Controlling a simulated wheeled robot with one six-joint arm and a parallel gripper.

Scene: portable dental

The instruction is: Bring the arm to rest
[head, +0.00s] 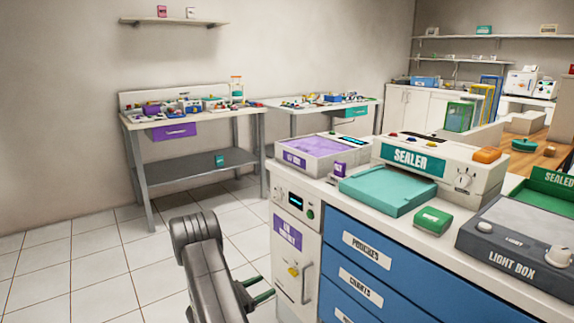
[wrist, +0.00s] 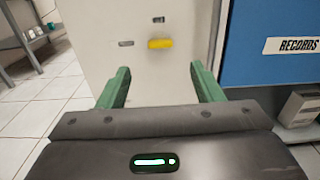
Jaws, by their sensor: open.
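My gripper (head: 262,298) shows at the bottom of the head view, low in front of the white cabinet with the purple label. In the wrist view, my gripper (wrist: 158,82) has its two green fingers spread wide apart, with nothing between them. The white cabinet front (wrist: 100,50) with a yellow knob (wrist: 160,43) faces the fingers. My grey arm reaches down from the middle of the head view toward the gripper. Whether the fingertips touch the cabinet cannot be told.
A counter with blue drawers (head: 362,252) stands on the right. It carries a sealer (head: 440,165), a teal tray (head: 385,190), a green box (head: 432,221) and a light box (head: 515,250). A workbench (head: 190,115) stands at the back left. The tiled floor (head: 80,265) at left is clear.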

